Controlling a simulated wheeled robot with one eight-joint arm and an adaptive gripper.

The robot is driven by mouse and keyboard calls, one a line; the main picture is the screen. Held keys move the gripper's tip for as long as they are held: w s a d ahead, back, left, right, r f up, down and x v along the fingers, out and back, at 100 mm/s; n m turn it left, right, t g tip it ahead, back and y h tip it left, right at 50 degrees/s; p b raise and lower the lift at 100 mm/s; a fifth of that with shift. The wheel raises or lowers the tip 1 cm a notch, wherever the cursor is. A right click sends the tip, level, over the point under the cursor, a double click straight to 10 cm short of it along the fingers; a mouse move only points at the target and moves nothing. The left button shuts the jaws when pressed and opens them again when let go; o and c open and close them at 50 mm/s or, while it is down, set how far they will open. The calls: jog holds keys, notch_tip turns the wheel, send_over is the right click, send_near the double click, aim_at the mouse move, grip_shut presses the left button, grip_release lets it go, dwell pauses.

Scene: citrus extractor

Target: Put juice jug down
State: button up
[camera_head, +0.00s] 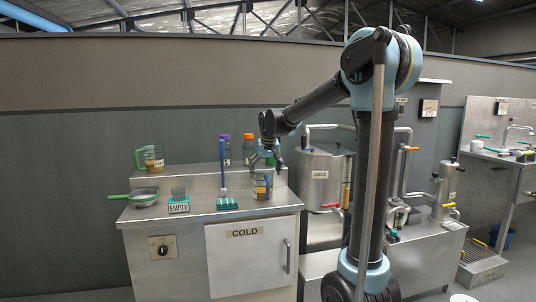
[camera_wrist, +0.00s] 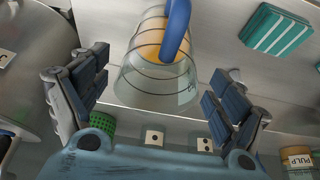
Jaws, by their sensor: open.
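The juice jug (camera_head: 262,187), clear with orange juice and a blue handle, stands on the steel counter (camera_head: 205,216) above the COLD door. In the wrist view the jug (camera_wrist: 160,75) shows between and beyond the fingers, its blue handle crossing its top part. My gripper (camera_head: 270,153) is open just above the jug in the head view. In the wrist view the two fingers of my gripper (camera_wrist: 160,100) are spread wide on either side, with gaps to the jug. Nothing is held.
The raised shelf holds a green-handled jug (camera_head: 153,159) and bottles (camera_head: 248,149). A steel JUICE tank (camera_head: 320,178) stands right of the counter.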

jog(key=v, duration=1.1)
jog(key=shift+s, duration=0.2)
